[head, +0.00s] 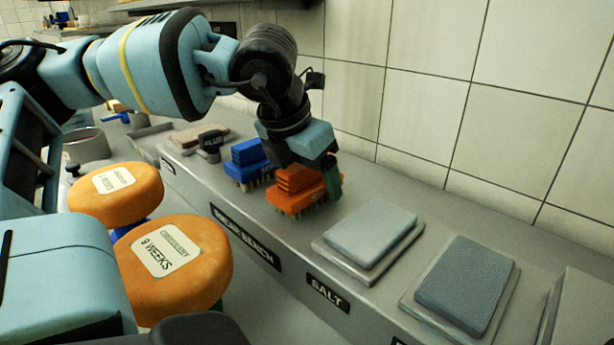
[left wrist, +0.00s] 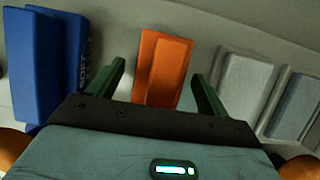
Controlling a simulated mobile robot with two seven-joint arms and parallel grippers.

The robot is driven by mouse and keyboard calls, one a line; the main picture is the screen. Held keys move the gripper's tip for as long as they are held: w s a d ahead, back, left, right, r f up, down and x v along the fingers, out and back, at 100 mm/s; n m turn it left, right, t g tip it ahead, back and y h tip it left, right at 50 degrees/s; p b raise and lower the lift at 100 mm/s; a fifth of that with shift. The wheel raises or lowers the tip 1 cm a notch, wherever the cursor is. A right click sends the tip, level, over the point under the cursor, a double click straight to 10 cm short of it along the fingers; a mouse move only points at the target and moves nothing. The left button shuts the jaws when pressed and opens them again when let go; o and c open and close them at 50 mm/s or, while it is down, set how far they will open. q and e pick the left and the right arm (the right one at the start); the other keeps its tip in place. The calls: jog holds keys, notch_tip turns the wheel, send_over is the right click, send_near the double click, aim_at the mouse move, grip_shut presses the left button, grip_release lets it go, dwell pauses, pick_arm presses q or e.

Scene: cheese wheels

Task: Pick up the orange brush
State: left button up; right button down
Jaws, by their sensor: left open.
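The orange brush (head: 294,190) stands bristles down on the grey bench, right of a blue brush (head: 247,163). My left gripper (head: 308,180) is directly over and around it, pointing down. In the left wrist view the orange brush (left wrist: 160,68) lies between the two green fingers of my left gripper (left wrist: 160,88). There are gaps on both sides, so the gripper is open and not holding it. The lower part of the brush is hidden by the gripper body in that view. My right gripper is not in view.
Two grey pads on trays, one lighter (head: 370,236) and one darker (head: 466,283), lie to the right. The tiled wall (head: 430,110) rises close behind the bench. Two orange cheese wheels (head: 205,262) (head: 140,205) stand at the front left. The blue brush is close on the left.

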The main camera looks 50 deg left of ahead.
pick_arm(q)
jog(key=shift+f, duration=0.15)
dwell(0.4)
jog(key=c, duration=1.2)
jog(key=shift+o, duration=0.2)
jog(key=shift+r+p, duration=0.35)
jog(key=shift+r, duration=0.25)
jog(key=v, duration=0.3)
jog(key=shift+w+r, duration=0.15)
jog(key=s, duration=0.5)
jog(key=s+d+r+b, duration=0.1)
jog(key=s, duration=0.9)
jog(key=shift+s+d+r+b, duration=0.1)
jog(key=shift+d+r+b, duration=0.1)
jog(key=shift+b, duration=0.1)
